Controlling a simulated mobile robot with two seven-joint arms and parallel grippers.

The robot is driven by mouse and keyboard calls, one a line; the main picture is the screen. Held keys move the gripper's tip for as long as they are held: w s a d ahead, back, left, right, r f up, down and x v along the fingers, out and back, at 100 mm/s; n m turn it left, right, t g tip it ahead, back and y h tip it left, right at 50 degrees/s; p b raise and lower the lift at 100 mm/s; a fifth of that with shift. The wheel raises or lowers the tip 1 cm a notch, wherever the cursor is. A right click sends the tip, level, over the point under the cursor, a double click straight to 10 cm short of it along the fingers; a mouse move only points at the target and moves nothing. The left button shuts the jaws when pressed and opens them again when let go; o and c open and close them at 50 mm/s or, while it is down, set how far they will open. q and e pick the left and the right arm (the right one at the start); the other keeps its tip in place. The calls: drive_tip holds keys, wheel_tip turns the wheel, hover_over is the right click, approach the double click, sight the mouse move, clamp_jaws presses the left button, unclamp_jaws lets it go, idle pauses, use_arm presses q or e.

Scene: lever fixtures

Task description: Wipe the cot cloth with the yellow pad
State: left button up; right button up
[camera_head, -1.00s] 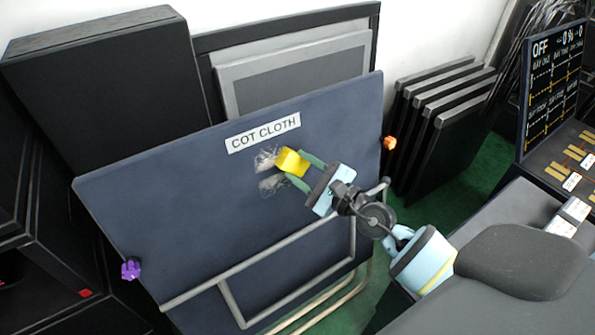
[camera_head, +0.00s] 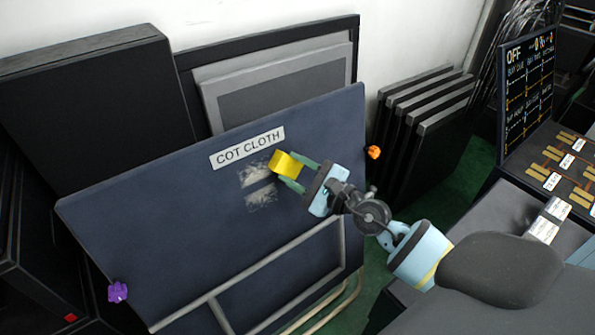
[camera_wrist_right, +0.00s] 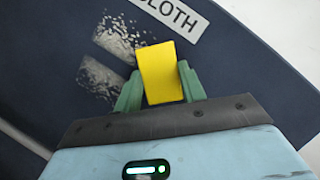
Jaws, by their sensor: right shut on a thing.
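The cot cloth (camera_head: 150,235) is a large dark blue panel, tilted, with a white label reading COT CLOTH (camera_head: 247,147). Two pale, scuffed dirt patches show below the label, an upper one (camera_head: 254,174) and a lower one (camera_head: 261,198). My right gripper (camera_head: 291,174) is shut on the yellow pad (camera_head: 284,164), just right of the upper patch. In the right wrist view the pad (camera_wrist_right: 160,75) sits between the green fingers, right of both patches (camera_wrist_right: 102,80). I cannot tell whether the pad touches the cloth. My left gripper is not in view.
A purple knob (camera_head: 118,292) and an orange knob (camera_head: 374,152) sit at the cloth's edges. A grey tube frame (camera_head: 270,262) crosses its lower part. Dark panels (camera_head: 425,130) lean behind on the right. A switch board marked OFF (camera_head: 527,90) stands at far right.

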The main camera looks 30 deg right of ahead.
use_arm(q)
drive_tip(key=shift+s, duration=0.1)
use_arm(e)
drive_tip(key=shift+r, duration=0.1)
drive_tip(key=shift+a+p, duration=0.65)
drive_tip(key=shift+a, duration=0.1)
drive_tip(key=shift+a+p, duration=0.6)
drive_tip(key=shift+a, duration=0.45)
drive_tip(key=shift+s+a+p, duration=0.1)
drive_tip(key=shift+a+p, duration=0.4)
drive_tip(key=shift+a, duration=0.2)
drive_tip(key=shift+a+p, duration=0.35)
drive_tip(key=shift+a, duration=0.65)
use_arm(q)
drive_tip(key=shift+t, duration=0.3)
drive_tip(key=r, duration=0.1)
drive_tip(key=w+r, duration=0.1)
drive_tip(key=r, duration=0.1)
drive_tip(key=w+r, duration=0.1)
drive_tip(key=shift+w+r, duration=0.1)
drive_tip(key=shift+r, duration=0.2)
